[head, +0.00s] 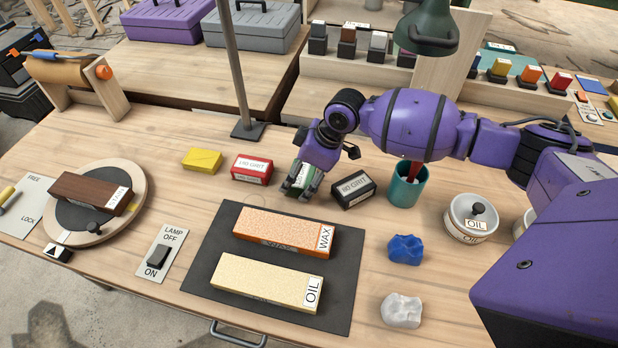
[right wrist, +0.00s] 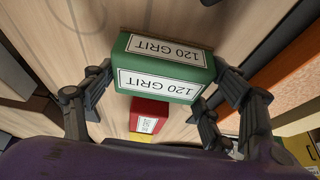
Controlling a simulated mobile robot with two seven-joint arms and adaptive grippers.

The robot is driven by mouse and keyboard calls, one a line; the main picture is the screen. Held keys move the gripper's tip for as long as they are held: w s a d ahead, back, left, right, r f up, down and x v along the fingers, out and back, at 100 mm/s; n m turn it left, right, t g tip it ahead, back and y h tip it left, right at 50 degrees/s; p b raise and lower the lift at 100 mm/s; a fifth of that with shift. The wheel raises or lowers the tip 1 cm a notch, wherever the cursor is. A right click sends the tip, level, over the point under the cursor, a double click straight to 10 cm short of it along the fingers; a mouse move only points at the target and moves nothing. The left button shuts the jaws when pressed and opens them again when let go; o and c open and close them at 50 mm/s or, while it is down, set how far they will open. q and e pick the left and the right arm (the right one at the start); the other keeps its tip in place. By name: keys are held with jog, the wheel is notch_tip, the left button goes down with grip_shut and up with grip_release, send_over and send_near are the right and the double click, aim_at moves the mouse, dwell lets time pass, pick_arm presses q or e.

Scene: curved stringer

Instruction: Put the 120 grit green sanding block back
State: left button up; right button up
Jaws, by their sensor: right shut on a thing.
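The green sanding block (head: 297,179) is in the fingers of my right gripper (head: 303,186), between a red block (head: 252,169) and a black block (head: 353,189) on the bench. In the right wrist view the green block (right wrist: 165,72) shows two white labels reading "120 GRIT". My right gripper's fingers (right wrist: 165,88) are shut on it from both sides. In the head view the fingers cover much of the block. I cannot tell whether its underside touches the bench. My left gripper is not in view.
A yellow block (head: 202,161) lies left of the red one. A teal cup (head: 407,190) stands right of the black block. A dark mat (head: 230,222) with wax (head: 284,228) and oil (head: 267,281) pieces lies in front. A lamp post (head: 234,70) rises behind.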

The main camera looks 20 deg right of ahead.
jog(key=shift+f, duration=0.15)
jog(key=o, duration=1.1)
jog(key=shift+d+r, duration=0.1)
jog(key=shift+r, duration=0.4)
jog(key=v, duration=1.1)
jog(key=shift+s+r+p, duration=0.15)
jog(key=shift+p, duration=0.2)
